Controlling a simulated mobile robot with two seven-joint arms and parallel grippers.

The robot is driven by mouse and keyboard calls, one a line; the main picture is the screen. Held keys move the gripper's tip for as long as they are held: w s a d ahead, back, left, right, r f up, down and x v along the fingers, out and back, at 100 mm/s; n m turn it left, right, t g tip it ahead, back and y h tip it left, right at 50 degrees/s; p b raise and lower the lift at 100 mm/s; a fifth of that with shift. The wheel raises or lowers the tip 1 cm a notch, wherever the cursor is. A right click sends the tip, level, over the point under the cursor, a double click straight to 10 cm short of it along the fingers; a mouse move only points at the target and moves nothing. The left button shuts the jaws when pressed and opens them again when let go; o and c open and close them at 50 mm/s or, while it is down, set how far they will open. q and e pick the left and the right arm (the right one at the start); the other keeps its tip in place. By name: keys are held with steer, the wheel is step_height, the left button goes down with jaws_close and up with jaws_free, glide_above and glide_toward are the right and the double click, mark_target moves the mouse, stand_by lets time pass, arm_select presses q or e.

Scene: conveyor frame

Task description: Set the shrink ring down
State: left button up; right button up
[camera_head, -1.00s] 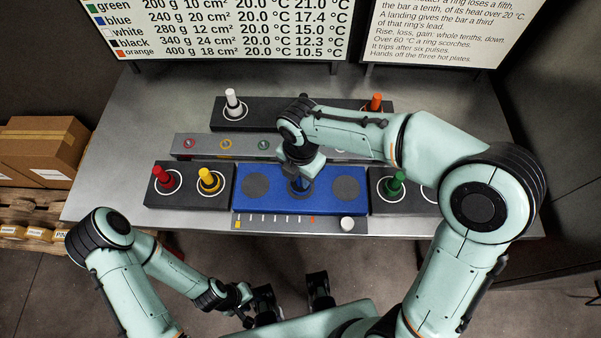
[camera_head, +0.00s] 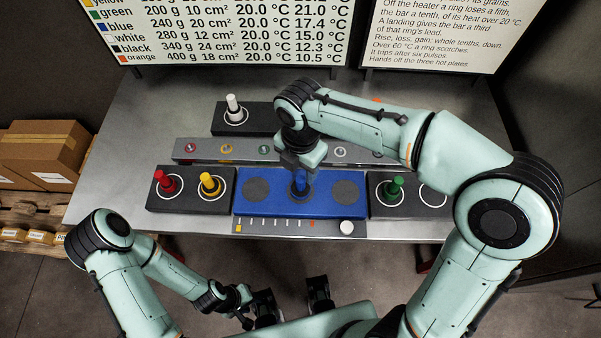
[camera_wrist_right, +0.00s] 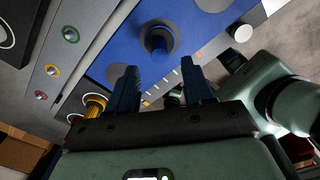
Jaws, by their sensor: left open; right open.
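A blue bar (camera_head: 301,183) stands upright on the middle dark disc of the blue plate (camera_head: 323,206). In the right wrist view the blue bar (camera_wrist_right: 158,43) has a wider dark blue rim around it, which seems to be a ring; its edge is hard to make out. My right gripper (camera_head: 302,164) is above the bar. My left gripper (camera_head: 290,290) is open and empty, low in front of the table.
Red (camera_head: 165,184), yellow (camera_head: 209,185) and green (camera_head: 394,188) bars stand on dark blocks beside the plate. A white bar (camera_head: 233,108) stands behind. A grey rail (camera_head: 245,150) with coloured circles crosses behind the plate. The plate's left and right discs are bare.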

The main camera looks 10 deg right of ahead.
mark_target(300, 180)
step_height(300, 180, up, 6)
steer(key=shift+f+p, duration=0.15)
steer(key=shift+p, duration=0.25)
stand_by(0.4)
